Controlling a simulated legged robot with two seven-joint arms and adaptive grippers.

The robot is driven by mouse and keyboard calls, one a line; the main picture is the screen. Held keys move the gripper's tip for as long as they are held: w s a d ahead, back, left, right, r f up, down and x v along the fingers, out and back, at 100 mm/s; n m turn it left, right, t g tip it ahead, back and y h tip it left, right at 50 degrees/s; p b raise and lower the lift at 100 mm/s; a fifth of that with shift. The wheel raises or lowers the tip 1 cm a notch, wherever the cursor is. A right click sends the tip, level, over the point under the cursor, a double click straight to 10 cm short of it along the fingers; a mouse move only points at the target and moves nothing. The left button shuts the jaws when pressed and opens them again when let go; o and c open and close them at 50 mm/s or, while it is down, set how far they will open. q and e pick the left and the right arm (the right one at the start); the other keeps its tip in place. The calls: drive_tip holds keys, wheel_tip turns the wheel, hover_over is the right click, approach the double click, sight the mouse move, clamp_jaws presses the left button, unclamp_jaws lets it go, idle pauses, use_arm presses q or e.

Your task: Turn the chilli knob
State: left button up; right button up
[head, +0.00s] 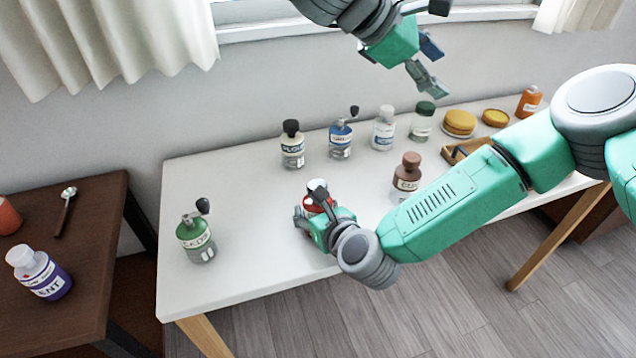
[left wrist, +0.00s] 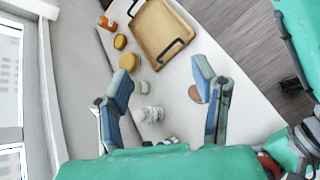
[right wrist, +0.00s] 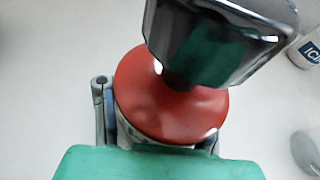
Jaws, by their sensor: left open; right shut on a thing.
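A small jar with a red top (head: 318,200) stands near the front edge of the white table; I take it for the chilli one, but its label is hidden. A dark knob (right wrist: 215,35) rises above its red lid (right wrist: 165,100) in the right wrist view. My right gripper (head: 311,215) is shut around the jar's body below the lid; its fingers (right wrist: 158,130) show on both sides. My left gripper (head: 432,62) is open and empty, high over the back of the table, apart from the jar. Its spread fingers (left wrist: 163,90) show in the left wrist view.
A green-topped dispenser (head: 195,238) stands to the left. Black (head: 292,145) and blue (head: 341,138) dispensers stand behind, and a brown-capped jar (head: 407,178) to the right. More jars line the back. A wooden tray (left wrist: 160,35) lies at the far right end.

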use_arm(q)
drive_tip(key=s+a+f+m+g+y, duration=0.2)
drive_tip(key=s+a+f+m+y, duration=0.2)
drive_tip(key=a+f, duration=0.1)
drive_tip(key=m+g+y, duration=0.1)
drive_tip(key=m+y, duration=0.2)
drive_tip(key=y, duration=0.4)
hover_over(318, 184)
wheel_tip(318, 184, down, 4)
wheel_tip(318, 184, down, 11)
drive_tip(key=shift+r, duration=0.1)
drive_tip(key=c, duration=1.2)
